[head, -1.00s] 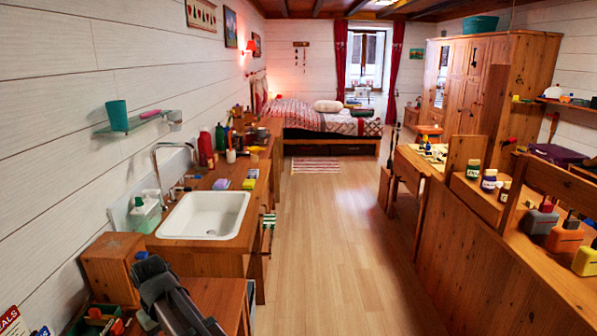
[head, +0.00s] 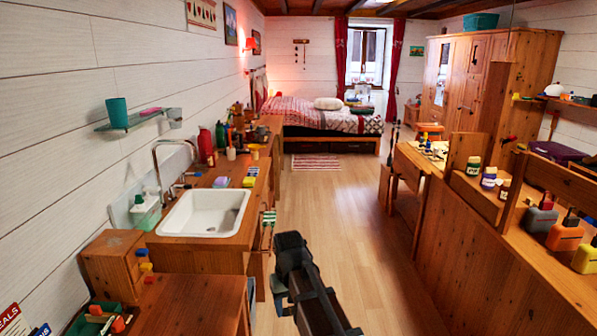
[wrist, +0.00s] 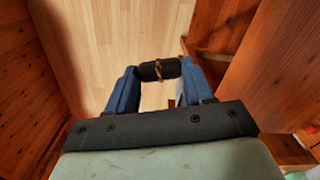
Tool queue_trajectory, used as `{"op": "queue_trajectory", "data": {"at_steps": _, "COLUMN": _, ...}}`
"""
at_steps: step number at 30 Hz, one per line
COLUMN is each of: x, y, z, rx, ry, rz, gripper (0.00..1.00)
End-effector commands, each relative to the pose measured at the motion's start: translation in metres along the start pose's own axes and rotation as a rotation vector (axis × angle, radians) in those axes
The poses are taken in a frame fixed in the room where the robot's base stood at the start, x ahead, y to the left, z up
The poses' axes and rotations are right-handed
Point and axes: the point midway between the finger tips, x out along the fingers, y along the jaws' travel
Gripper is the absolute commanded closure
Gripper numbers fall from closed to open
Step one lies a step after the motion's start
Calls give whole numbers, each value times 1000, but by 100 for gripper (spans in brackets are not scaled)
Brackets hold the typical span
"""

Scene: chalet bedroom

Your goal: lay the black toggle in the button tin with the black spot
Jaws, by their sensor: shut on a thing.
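My gripper (wrist: 159,73) shows in the wrist view with its two blue fingers shut on the black toggle (wrist: 149,72). The toggle is a short dark bar with a tan cord loop around its middle, lying crosswise between the fingertips. Wooden floor shows beyond it, so it is held in the air. In the head view my dark arm (head: 305,285) stands over the floor, right of the sink counter; the toggle cannot be made out there. I cannot pick out the button tin with the black spot in either view.
A counter with a white sink (head: 205,213) stands at left. At right is a wooden table (head: 408,160) with small items, and a wooden partition (head: 480,250) with bottles (head: 473,168) on its ledge. Clear floor (head: 340,190) runs between them towards the bed (head: 325,118).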

Motion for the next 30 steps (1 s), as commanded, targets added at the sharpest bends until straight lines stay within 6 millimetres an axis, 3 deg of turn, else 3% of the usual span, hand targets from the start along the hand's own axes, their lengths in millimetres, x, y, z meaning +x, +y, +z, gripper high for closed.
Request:
{"op": "queue_trajectory", "data": {"at_steps": 3, "x": 0, "y": 38, "z": 5, "rx": 61, "ry": 1, "rz": 0, "gripper": 76}}
{"op": "queue_trajectory", "data": {"at_steps": 15, "x": -1, "y": 148, "z": 24, "rx": 241, "ry": 4, "rz": -1, "gripper": 76}}
{"op": "queue_trajectory", "data": {"at_steps": 21, "x": -1, "y": 180, "z": 33, "rx": 297, "ry": 4, "rz": -1, "gripper": 76}}
{"op": "queue_trajectory", "data": {"at_steps": 30, "x": -1, "y": 194, "z": 37, "rx": 319, "ry": 4, "rz": -1, "gripper": 76}}
